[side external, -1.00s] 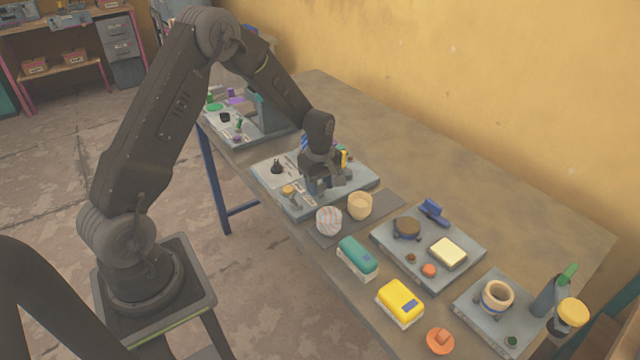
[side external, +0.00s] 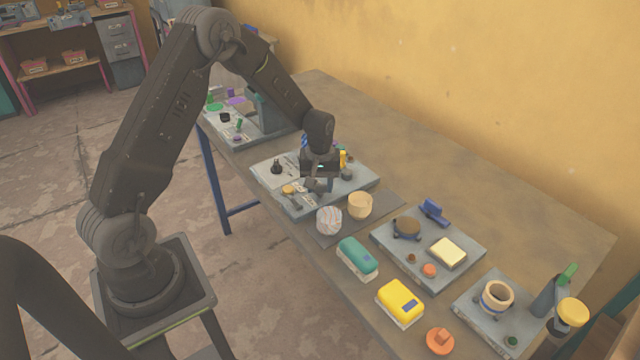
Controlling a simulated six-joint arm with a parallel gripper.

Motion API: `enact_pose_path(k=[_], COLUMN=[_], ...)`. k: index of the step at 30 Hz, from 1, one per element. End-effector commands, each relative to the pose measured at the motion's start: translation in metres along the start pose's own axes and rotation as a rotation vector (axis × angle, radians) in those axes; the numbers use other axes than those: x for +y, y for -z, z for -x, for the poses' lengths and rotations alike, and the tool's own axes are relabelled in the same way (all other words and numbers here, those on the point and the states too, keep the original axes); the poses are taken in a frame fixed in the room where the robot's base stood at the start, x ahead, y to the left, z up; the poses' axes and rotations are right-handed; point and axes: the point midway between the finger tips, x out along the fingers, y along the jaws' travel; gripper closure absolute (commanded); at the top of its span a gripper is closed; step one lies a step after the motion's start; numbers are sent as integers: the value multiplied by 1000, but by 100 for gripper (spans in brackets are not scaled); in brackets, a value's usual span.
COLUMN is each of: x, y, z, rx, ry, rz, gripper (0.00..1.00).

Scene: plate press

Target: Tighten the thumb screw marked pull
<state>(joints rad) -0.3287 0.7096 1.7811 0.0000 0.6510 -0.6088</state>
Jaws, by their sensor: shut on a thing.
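My gripper (side external: 318,186) is low over a grey plate (side external: 268,184) that carries several small fittings. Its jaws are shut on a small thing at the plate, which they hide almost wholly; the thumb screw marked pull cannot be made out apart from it. No marking is readable. On the same plate a black knob (side external: 277,167) stands to the left of the gripper. A small tan knob (side external: 288,189) is at the front left.
A striped cup (side external: 329,220) and a tan cup (side external: 360,205) stand on a dark mat in front of the plate. More fixture plates stand on both sides. The table's back right is clear.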

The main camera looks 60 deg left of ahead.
Motion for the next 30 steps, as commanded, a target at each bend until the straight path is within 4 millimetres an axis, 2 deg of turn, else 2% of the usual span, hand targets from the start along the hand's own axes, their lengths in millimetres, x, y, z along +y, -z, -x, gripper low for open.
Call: enact_pose_path(k=[18,30], x=[0,0], y=[0,0], z=[0,0], rx=[1,1], ry=[0,0], rz=[-581,-857], gripper=[83,83])
